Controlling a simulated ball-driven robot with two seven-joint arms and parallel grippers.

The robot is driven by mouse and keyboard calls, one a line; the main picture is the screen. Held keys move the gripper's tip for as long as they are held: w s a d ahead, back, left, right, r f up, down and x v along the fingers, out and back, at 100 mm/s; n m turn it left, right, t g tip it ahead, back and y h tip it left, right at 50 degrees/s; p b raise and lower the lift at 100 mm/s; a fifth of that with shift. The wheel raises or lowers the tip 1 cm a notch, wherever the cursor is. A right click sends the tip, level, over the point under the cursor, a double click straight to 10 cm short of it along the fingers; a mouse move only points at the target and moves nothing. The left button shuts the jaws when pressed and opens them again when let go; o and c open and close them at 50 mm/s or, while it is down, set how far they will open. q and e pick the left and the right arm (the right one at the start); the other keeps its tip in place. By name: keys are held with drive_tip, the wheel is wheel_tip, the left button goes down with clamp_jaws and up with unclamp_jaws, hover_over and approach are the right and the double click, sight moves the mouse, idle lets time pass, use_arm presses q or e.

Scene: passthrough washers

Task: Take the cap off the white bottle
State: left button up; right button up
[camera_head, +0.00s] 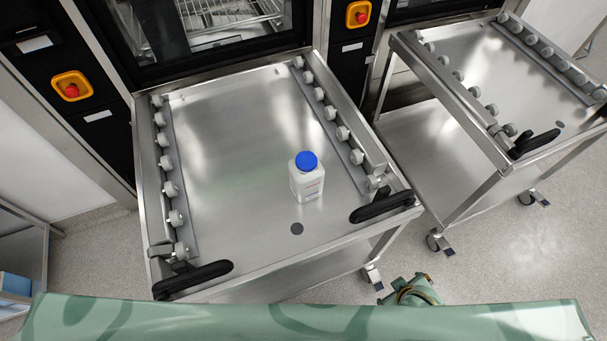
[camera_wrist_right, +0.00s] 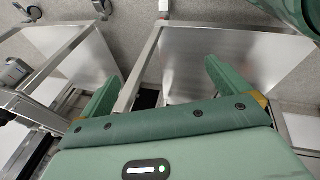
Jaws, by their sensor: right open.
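The white bottle (camera_head: 306,184) stands upright on the steel top of the near trolley (camera_head: 235,120), right of its middle in the head view. Its blue cap (camera_head: 307,161) sits on its neck. A label shows on the bottle's front. My right gripper (camera_wrist_right: 162,88) is open in the right wrist view, with nothing between its two green fingers. The bottle does not show in that view. My left gripper is in neither view.
Rows of grey rollers (camera_head: 168,164) line both sides of the near trolley. Black handles (camera_head: 193,280) stand at its front corners. A second trolley (camera_head: 490,70) stands to the right. Washers with red buttons (camera_head: 72,90) stand behind. The trolley top around the bottle is clear.

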drive_tip(key=w+a+r+t+y+b, duration=0.1)
drive_tip(key=w+a+r+t+b, duration=0.15)
drive_tip(key=w+r, duration=0.4)
drive_tip(key=w+a+r+t+b, duration=0.1)
drive_tip(key=w+a+r+t, duration=0.3)
drive_tip(key=w+r, duration=0.3)
drive_tip(key=m+t+y+b, duration=0.2)
drive_tip(key=y+b, duration=0.1)
drive_tip(key=y, duration=0.3)
approach(315, 180)
drive_tip(key=x, duration=0.8)
drive_tip(key=shift+w+a+f, duration=0.15)
drive_tip(key=shift+w, duration=0.1)
drive_tip(key=b+x, duration=0.1)
drive_tip(key=x, duration=0.1)
drive_tip(key=b+x, duration=0.1)
drive_tip(key=x, duration=0.2)
drive_tip(key=shift+w+a+f, duration=0.15)
drive_tip(key=shift+w+a, duration=0.05)
drive_tip(key=shift+a, duration=0.2)
drive_tip(key=c, duration=1)
